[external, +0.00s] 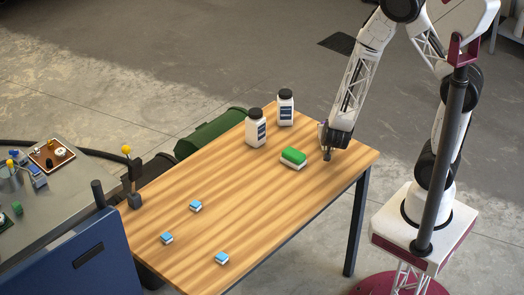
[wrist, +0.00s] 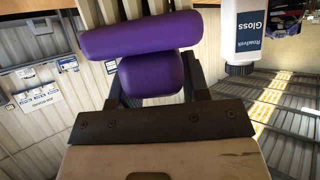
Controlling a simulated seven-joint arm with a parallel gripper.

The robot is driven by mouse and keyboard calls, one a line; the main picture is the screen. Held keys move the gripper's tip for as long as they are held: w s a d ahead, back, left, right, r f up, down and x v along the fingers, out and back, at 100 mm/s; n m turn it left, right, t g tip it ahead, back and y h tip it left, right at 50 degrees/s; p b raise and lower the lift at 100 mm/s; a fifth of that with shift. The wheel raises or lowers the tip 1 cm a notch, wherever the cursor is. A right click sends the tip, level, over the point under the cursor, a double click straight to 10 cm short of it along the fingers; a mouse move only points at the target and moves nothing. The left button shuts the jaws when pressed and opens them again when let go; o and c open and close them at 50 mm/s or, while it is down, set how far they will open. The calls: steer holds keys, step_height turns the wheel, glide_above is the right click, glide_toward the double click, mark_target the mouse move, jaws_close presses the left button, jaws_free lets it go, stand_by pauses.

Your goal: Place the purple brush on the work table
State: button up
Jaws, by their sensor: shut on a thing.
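The purple brush (wrist: 140,36) shows in the wrist view as a thick rounded bar with a second rounded purple part behind it, between my two fingers. My gripper (wrist: 152,78) is shut on that rear part. In the external view my gripper (external: 327,156) points down over the right part of the wooden work table (external: 250,195), just right of a green-and-white block. I cannot make out the brush in the external view, nor tell whether it touches the table top.
The green-and-white block (external: 293,157) and two white bottles with dark caps (external: 256,130) (external: 286,108) stand close to my gripper. Several small blue-and-white blocks (external: 195,206) lie to the left. The table's middle and front right are clear. A yellow-knobbed post (external: 127,150) stands at the left edge.

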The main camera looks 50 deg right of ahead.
steer(key=shift+f, duration=0.3)
steer(key=shift+f, duration=0.65)
stand_by(0.6)
steer(key=o, duration=1.1)
steer(key=shift+o, duration=0.2)
steer(key=shift+s+a+r, duration=0.1)
steer(key=v, duration=0.7)
steer(key=shift+s+a+r, duration=0.1)
steer(key=shift+s+a, duration=0.05)
